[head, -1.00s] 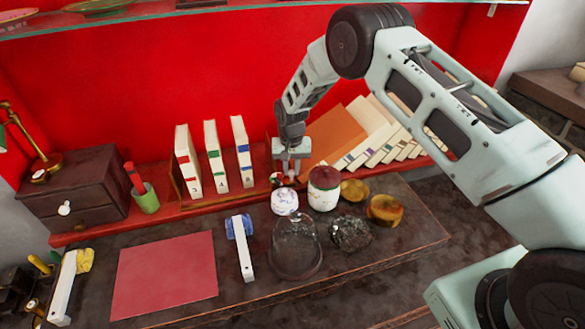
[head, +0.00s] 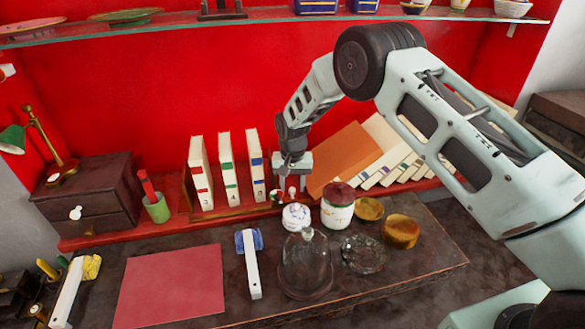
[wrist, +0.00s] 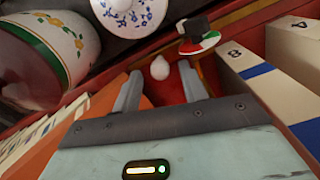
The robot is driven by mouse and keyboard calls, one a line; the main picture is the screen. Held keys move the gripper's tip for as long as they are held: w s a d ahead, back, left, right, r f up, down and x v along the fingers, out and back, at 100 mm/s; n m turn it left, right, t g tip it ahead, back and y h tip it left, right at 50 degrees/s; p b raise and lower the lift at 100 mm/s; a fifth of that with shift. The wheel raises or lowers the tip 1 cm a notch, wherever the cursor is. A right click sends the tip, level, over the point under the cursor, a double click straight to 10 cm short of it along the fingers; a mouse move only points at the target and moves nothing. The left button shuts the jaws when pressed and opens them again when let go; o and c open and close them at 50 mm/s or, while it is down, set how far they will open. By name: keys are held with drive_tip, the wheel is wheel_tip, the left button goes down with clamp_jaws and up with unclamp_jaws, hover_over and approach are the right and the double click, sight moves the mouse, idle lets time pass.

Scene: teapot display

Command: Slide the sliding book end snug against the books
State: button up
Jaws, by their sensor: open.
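Several upright white books stand on the red ledge, and the one marked 8 (head: 256,165) is rightmost. A dark reddish-brown book end panel (head: 271,176) shows just right of it, partly hidden. In the wrist view a thin tan-edged red panel (wrist: 208,77) stands between book 8 (wrist: 268,92) and my right finger; I take it for the sliding book end. My gripper (head: 291,184) is open, pointing down just right of the panel. In the wrist view its two fingers (wrist: 160,86) are apart with nothing held. Contact with the panel cannot be told.
A small white knob (wrist: 160,68) and a red, white and green figure (head: 277,195) are by the fingertips. A white pot (head: 296,217) and red-lidded jar (head: 338,207) stand in front. An orange board (head: 345,157) and leaning books are right. A glass dome (head: 305,264) is nearer.

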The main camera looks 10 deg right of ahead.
wheel_tip(320, 180, up, 17)
drive_tip(key=b, duration=0.4)
drive_tip(key=shift+b, duration=0.4)
drive_tip(key=shift+f, duration=0.1)
